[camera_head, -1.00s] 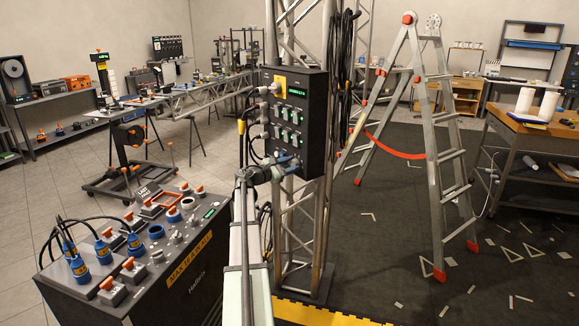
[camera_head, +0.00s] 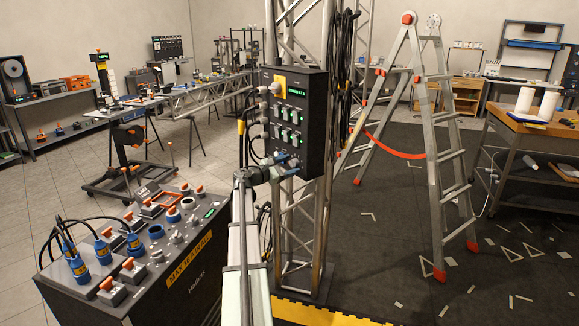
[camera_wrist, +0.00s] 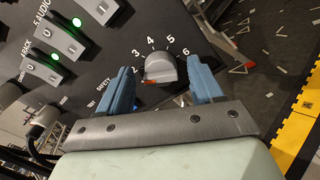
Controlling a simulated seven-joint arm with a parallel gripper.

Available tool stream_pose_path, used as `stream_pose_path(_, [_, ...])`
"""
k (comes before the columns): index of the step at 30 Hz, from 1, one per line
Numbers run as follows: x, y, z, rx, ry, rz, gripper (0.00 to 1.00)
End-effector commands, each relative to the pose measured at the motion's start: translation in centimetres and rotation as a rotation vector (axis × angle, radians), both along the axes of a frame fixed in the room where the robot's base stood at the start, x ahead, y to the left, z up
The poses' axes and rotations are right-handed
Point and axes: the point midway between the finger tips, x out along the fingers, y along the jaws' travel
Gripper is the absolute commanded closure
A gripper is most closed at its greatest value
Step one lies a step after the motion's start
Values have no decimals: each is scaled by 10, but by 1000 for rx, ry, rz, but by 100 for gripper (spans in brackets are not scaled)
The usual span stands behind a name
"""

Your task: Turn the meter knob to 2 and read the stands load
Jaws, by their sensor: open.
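The meter knob (camera_wrist: 160,68) is a grey rounded knob on a dark panel in the wrist view, with numbers 2 to 6 printed around it. A small red-orange mark (camera_wrist: 150,82) shows at its lower left, near the 2 side; the exact setting cannot be told. My gripper (camera_wrist: 160,88) is open, with one blue finger on each side of the knob. Whether they touch it cannot be told. In the head view the panel (camera_head: 305,118) hangs on the truss, and my gripper (camera_head: 285,166) is at its lower edge. The panel's green display (camera_head: 297,91) is too small to read.
Switches with green lights (camera_wrist: 56,58) sit left of the knob in the wrist view. Cables hang beside the panel. A power box (camera_head: 150,262) stands at lower left, a stepladder (camera_head: 430,150) at right. Dark floor with scattered offcuts lies around the ladder.

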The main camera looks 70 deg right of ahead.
Motion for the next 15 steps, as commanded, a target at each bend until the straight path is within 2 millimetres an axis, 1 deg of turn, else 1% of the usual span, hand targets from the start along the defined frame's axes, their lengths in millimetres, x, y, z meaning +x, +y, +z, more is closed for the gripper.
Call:
stream_pose_path(5, [15, 23, 0, -1, 0, 3, 34])
stream_pose_path(15, [53, 77, 0, 0, 0, 2, 34])
